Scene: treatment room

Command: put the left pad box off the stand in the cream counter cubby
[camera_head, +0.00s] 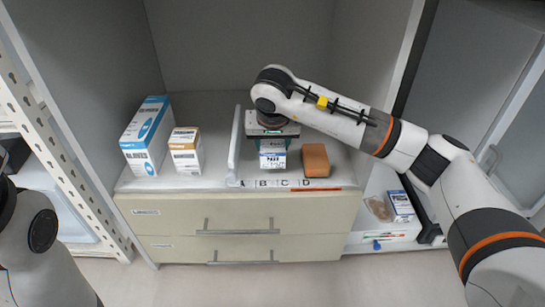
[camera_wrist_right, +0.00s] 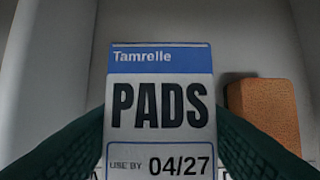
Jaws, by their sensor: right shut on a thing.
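My right gripper (camera_head: 272,140) reaches into the cream counter cubby (camera_head: 215,105) from the right and points down. It is shut on a white and blue pad box (camera_head: 273,161). In the right wrist view the pad box (camera_wrist_right: 160,100) stands between the dark green fingers, its label reading "Tamrelle PADS, use by 04/27". The box is upright, just right of a white divider (camera_head: 235,145) and left of a brown block (camera_head: 315,160). I cannot tell whether its base touches the counter. My left arm shows at the lower left; its gripper is out of view.
Two boxes, a tall blue and white one (camera_head: 147,135) and a smaller tan and white one (camera_head: 186,151), stand left of the divider. Letters A to D mark the front edge above cream drawers (camera_head: 240,225). Another box (camera_head: 400,206) sits on a low white stand (camera_head: 365,238) at right.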

